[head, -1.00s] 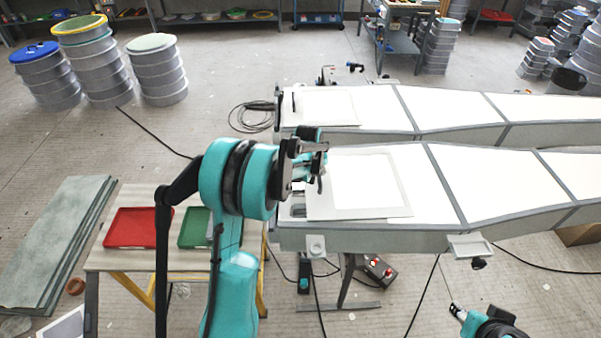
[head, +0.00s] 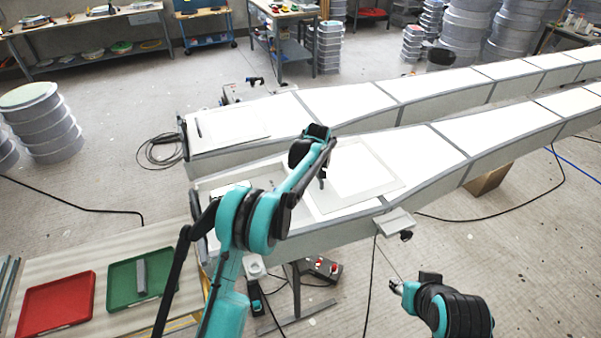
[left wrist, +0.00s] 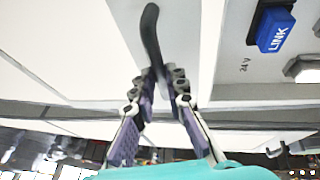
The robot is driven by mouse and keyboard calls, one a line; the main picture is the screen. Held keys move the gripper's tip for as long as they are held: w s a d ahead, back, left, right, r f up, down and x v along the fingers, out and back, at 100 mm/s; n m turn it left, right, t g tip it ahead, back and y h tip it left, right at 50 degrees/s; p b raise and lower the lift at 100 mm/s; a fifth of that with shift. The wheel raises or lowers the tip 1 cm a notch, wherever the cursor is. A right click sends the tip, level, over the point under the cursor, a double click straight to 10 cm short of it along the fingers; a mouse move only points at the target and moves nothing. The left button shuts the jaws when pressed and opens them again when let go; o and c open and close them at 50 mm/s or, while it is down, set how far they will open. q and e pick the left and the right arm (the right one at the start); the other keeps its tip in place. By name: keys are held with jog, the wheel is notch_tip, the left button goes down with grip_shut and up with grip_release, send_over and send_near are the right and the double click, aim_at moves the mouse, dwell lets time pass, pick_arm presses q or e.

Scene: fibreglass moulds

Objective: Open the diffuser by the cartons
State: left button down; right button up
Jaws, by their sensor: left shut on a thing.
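The near diffuser (head: 365,172) is a pale flat panel on top of the near long white box. It sits to the right of the box's left end, and an open recess (head: 222,186) shows there. My left gripper (head: 322,172) is at the panel's left part. In the left wrist view my left gripper (left wrist: 162,82) is shut on a black curved handle (left wrist: 151,35). A blue plug marked LINK (left wrist: 275,30) shows beside it. A brown carton (head: 490,178) stands under the near box. My right gripper (head: 397,287) is low at the right, too small to judge.
The far box carries a similar panel (head: 235,126), lying at its left end. A red tray (head: 57,303) and a green tray (head: 140,280) lie on a bench at lower left. A box with red buttons (head: 322,268) and cables lie on the floor.

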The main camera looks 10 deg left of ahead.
pick_arm(q)
jog(key=shift+w+d, duration=0.35)
jog(key=shift+d, duration=0.25)
jog(key=c, duration=1.5)
grip_release()
jog(key=shift+c, duration=0.2)
jog(key=v, duration=1.2)
